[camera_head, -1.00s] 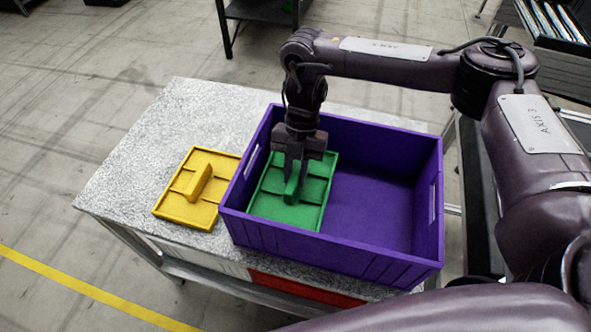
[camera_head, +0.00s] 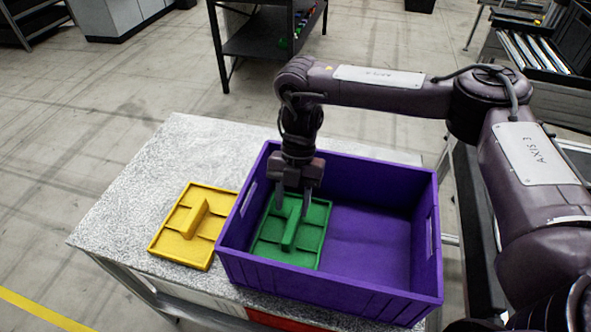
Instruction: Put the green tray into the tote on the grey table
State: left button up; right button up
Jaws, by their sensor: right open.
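The purple tote (camera_head: 330,285) stands on the grey speckled table (camera_head: 140,185). The green tray (camera_head: 303,257) lies inside the tote, in its left part, with its raised handle up. My right gripper (camera_head: 292,208) points down into the tote just above the tray. Its two fingers are spread apart, one on each side of the handle, near its top, and hold nothing. My left gripper is not in view.
A yellow tray (camera_head: 193,225) with a similar handle lies on the table left of the tote, close to its wall. The table's far left part is bare. A dark shelf unit (camera_head: 262,40) stands behind on the floor.

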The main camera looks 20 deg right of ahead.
jog(key=v, duration=1)
jog(key=shift+r, duration=0.2)
